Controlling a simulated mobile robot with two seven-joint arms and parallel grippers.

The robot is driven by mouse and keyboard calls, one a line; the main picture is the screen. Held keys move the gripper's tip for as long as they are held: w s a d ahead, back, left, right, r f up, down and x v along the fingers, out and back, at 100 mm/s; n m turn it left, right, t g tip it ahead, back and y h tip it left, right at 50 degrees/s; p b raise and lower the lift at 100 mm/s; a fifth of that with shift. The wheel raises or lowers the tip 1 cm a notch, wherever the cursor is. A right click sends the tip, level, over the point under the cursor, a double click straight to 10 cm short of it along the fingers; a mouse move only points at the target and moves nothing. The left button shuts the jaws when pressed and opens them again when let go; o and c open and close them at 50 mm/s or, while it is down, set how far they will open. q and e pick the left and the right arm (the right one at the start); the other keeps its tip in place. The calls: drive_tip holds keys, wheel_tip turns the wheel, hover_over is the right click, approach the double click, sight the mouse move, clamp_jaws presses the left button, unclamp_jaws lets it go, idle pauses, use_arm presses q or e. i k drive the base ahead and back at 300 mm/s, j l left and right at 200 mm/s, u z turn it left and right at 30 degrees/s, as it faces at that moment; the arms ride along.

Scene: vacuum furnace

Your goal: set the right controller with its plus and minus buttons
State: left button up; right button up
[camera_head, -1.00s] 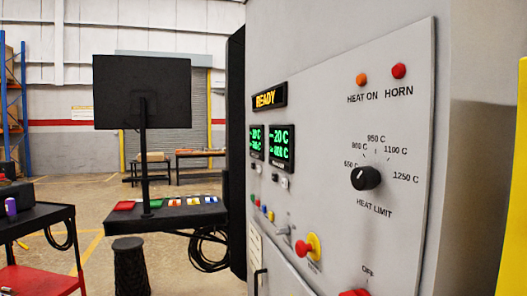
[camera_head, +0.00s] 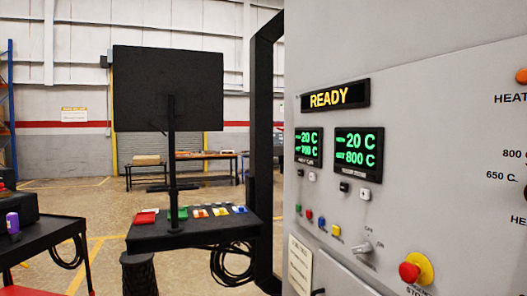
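The right controller (camera_head: 358,154) is a black-framed display with green digits on the grey furnace panel. It reads 20 C on top and 800 C below. Under it are a black button (camera_head: 344,187) and a white button (camera_head: 365,194); their plus or minus marks are too small to read. The left controller (camera_head: 308,147) beside it reads 20 C on top, and its lower value is hard to read. Similar small buttons sit below it. Neither of my grippers is in view.
A READY sign (camera_head: 335,96) is above the controllers. Below are small coloured buttons, a switch (camera_head: 366,247) and a red emergency stop (camera_head: 411,272). The heat limit dial is cut off at right. A monitor (camera_head: 168,88) on a black desk (camera_head: 150,238) stands left of the furnace.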

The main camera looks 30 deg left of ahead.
sight(344, 187)
drive_tip(key=j+u, duration=0.1)
drive_tip(key=j, duration=1.25)
